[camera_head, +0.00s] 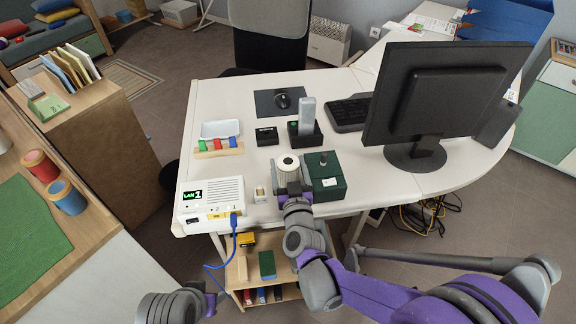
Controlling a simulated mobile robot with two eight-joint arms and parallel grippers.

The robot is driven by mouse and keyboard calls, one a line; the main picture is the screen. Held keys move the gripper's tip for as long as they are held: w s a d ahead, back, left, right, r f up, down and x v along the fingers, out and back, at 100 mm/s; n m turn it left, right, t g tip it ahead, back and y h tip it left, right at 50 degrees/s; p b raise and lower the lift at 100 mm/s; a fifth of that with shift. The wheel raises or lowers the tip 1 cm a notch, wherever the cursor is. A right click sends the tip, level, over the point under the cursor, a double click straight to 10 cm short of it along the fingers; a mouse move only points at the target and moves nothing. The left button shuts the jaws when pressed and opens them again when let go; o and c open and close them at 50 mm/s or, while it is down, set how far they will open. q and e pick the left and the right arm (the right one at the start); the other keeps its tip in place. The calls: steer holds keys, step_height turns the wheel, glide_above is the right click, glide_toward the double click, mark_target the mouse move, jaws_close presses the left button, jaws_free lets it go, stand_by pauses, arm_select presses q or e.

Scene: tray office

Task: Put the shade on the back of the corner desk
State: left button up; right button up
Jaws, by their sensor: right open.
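A small white round piece with a dark centre, which looks like the shade (288,161), is on the near part of the white corner desk (385,182). My right gripper (290,180) is open right at it, pointing away from me. The wrist hides the lower side of the piece, and I cannot tell whether the fingers touch it. My left arm shows at the bottom left, but its gripper is not visible.
A dark green box (327,181) stands just right of the shade, and a white LAN box (209,197) stands to the left. Behind are a phone in its dock (305,120), a mouse pad (270,103) and a keyboard (348,113). A large monitor (440,95) blocks the right side.

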steer(key=s+d, duration=0.2)
steer(key=s, duration=1)
steer(key=shift+p, duration=0.35)
steer(key=shift+r, duration=0.15)
steer(key=s+d+f+m+g+h, duration=0.1)
steer(key=s+d+f+g, duration=0.3)
steer(key=s+d+g, duration=0.2)
steer(key=s+d+f+g+h, duration=0.1)
steer(key=s+d+f+g, duration=0.2)
steer(key=s+d+g, duration=0.4)
steer(key=s+d, duration=0.2)
steer(key=s, duration=0.3)
steer(key=shift+s+d+f+m+h, duration=0.35)
steer(key=shift+s+m+h, duration=0.05)
